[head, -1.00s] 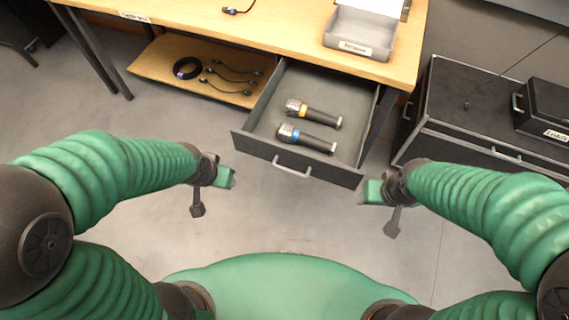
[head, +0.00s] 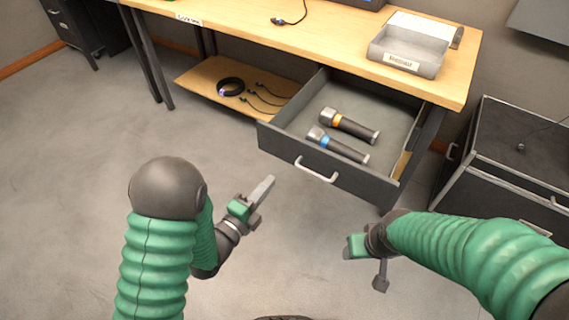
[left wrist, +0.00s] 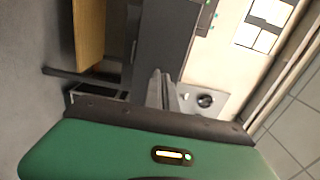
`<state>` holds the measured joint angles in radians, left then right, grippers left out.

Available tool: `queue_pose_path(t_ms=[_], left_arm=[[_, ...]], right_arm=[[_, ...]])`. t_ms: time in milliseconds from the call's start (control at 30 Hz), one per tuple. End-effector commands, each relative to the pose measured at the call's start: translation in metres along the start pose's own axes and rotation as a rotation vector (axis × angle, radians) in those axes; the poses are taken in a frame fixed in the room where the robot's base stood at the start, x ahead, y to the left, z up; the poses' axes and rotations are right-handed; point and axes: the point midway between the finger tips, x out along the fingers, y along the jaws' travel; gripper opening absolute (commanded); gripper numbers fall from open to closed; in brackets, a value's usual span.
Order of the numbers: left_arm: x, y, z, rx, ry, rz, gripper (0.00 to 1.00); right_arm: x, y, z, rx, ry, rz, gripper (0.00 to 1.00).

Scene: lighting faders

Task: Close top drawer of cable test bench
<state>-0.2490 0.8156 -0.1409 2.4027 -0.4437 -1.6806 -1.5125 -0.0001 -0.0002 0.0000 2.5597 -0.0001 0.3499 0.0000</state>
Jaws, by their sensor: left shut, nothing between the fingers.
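The top drawer (head: 330,168) of the cable test bench (head: 300,50) is pulled out in the head view. Its dark front carries a light bar handle (head: 315,172).
A lower shelf (head: 200,78) holds a black coil (head: 230,87) and cables. A grey labelled tray (head: 408,50) stands on the bench top. A dark flight case (head: 510,150) stands at the right. The floor before the drawer is clear.

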Motion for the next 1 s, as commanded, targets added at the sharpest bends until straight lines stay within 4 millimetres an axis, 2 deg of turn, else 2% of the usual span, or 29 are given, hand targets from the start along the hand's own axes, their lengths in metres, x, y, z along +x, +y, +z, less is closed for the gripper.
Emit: queue_pose_path(t_ms=[300,500,633,1000], left_arm=[[0.07,0.001,0.0,-0.002,0.001,-0.004,0.0],[0.098,0.001,0.0,-0.002,0.0,-0.002,0.0],[0.104,0.0,0.0,-0.003,-0.001,0.0,0.0],[0.105,0.0,0.0,-0.003,-0.001,0.0,0.0]], right_arm=[[0.015,0.0,0.004,0.0,0.0,0.0,0.6],[0.022,0.0,0.005,0.0,-0.001,0.0,0.6],[0.023,0.0,0.006,0.0,-0.001,0.0,0.6],[0.023,0.0,0.005,0.0,-0.001,0.0,0.6]])
